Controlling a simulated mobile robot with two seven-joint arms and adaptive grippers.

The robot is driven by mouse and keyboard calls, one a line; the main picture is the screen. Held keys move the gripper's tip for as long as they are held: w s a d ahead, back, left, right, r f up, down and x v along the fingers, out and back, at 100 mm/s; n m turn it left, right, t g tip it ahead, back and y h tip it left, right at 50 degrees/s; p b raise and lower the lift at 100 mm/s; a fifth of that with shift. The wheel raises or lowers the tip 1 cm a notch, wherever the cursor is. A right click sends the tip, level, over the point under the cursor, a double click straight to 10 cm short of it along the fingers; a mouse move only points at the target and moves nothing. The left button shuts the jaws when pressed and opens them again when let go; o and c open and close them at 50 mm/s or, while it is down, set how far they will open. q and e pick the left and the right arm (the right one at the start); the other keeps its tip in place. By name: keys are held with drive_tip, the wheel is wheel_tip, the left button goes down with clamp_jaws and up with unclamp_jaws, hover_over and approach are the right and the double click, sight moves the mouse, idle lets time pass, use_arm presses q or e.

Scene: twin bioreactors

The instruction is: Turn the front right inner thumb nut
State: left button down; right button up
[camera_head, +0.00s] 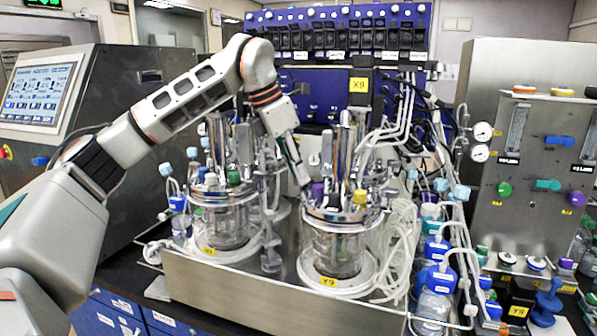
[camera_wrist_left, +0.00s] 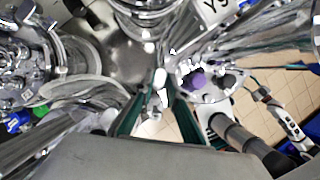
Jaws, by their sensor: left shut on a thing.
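The right glass vessel (camera_head: 335,245) stands on the steel tray with a metal head plate carrying a purple cap (camera_head: 317,192) and a yellow cap (camera_head: 360,197). My left gripper (camera_head: 303,183) reaches down to the left edge of that head plate, beside the purple cap. In the left wrist view my left gripper (camera_wrist_left: 160,98) has its fingers close together around a small pale metal piece (camera_wrist_left: 161,80), which seems to be the thumb nut. The purple cap (camera_wrist_left: 194,80) is just right of the fingertips there. The nut is hidden in the head view. My right gripper is not in view.
The left glass vessel (camera_head: 223,225) stands close by, left of my gripper. Tall metal columns, tubing (camera_head: 405,235) and blue-capped bottles (camera_head: 438,278) crowd the right. The steel tray (camera_head: 230,290) runs along the front. A control screen (camera_head: 40,95) stands at left.

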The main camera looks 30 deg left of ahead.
use_arm(q)
drive_tip(key=shift+w+a+m+g+h, duration=0.1)
drive_tip(key=shift+m+g+h, duration=0.2)
drive_tip(key=shift+m, duration=0.85)
drive_tip(key=shift+a+m+g+h, duration=0.1)
drive_tip(key=shift+m+g+h, duration=0.2)
drive_tip(key=shift+m, duration=0.85)
drive_tip(key=c, duration=2)
unclamp_jaws()
drive_tip(key=shift+r, duration=0.1)
drive_tip(key=v, duration=1.1)
drive_tip(key=shift+a+r, duration=0.1)
drive_tip(key=shift+r, duration=0.3)
